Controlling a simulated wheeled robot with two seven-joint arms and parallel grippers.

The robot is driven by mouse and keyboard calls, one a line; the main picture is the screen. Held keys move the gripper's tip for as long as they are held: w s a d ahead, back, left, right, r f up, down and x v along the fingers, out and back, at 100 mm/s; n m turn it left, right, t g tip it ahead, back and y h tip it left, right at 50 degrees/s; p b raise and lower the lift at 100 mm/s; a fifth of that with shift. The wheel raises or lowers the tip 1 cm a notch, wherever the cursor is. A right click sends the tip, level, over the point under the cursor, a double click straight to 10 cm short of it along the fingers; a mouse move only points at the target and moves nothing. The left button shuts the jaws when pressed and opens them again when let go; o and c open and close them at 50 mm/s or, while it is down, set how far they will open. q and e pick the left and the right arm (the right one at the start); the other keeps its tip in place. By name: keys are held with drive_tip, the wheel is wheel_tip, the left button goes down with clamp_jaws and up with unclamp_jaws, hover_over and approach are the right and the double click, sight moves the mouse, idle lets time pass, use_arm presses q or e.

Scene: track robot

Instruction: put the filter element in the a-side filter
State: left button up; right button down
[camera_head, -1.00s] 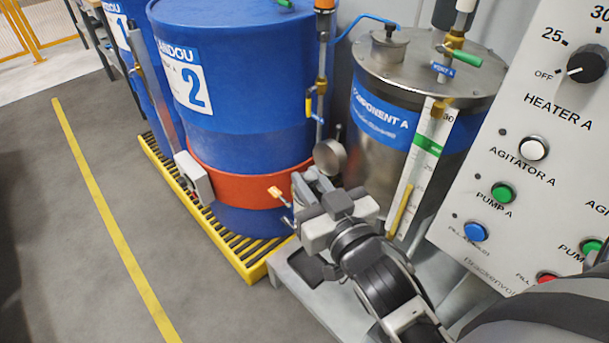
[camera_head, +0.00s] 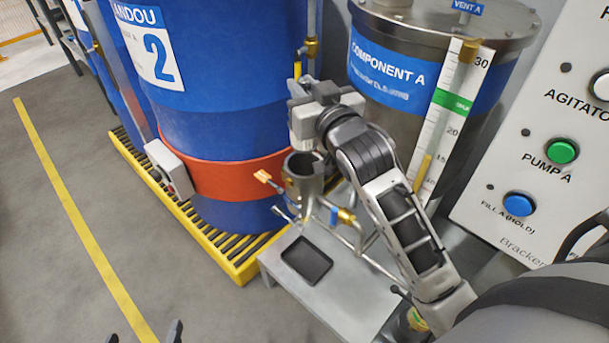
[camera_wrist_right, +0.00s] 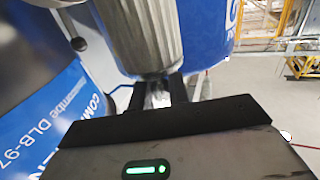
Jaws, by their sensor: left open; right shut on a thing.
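My right gripper (camera_head: 308,100) is in front of the blue drum, above an open-topped grey metal cup, which looks like the A-side filter housing (camera_head: 303,180). In the right wrist view a grey ribbed cylinder, apparently the filter element (camera_wrist_right: 140,35), stands at the fingers (camera_wrist_right: 158,93), which are shut on its end. In the head view the element is hidden or too small to make out. The cup's mouth is visible and looks empty. My left gripper (camera_head: 144,335) shows only as two dark fingertips, apart and empty, at the bottom left edge.
A black tray (camera_head: 306,261) lies on the grey bench (camera_head: 330,300) below the cup. The Component A tank (camera_head: 400,75) and control panel (camera_head: 550,150) are to the right. The blue drum (camera_head: 220,120) stands on a yellow-edged pallet (camera_head: 240,268). Pipes and small valves (camera_head: 346,215) surround the cup.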

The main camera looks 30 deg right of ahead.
sight(310, 146)
wheel_tip(310, 146, down, 10)
drive_tip(key=b, duration=0.2)
drive_tip(key=shift+f+b, duration=0.2)
drive_tip(key=shift+b, duration=0.2)
drive_tip(key=shift+f, duration=0.45)
wheel_tip(310, 146, down, 3)
drive_tip(key=shift+f+b, duration=0.2)
drive_tip(key=shift+b, duration=0.55)
use_arm(q)
wheel_tip(310, 146, down, 8)
drive_tip(key=d+g, duration=0.1)
drive_tip(key=shift+w+d+g+h, duration=0.3)
drive_tip(key=shift+w+d+g, duration=0.1)
drive_tip(key=shift+f, duration=0.15)
use_arm(e)
drive_tip(key=shift+f, duration=0.1)
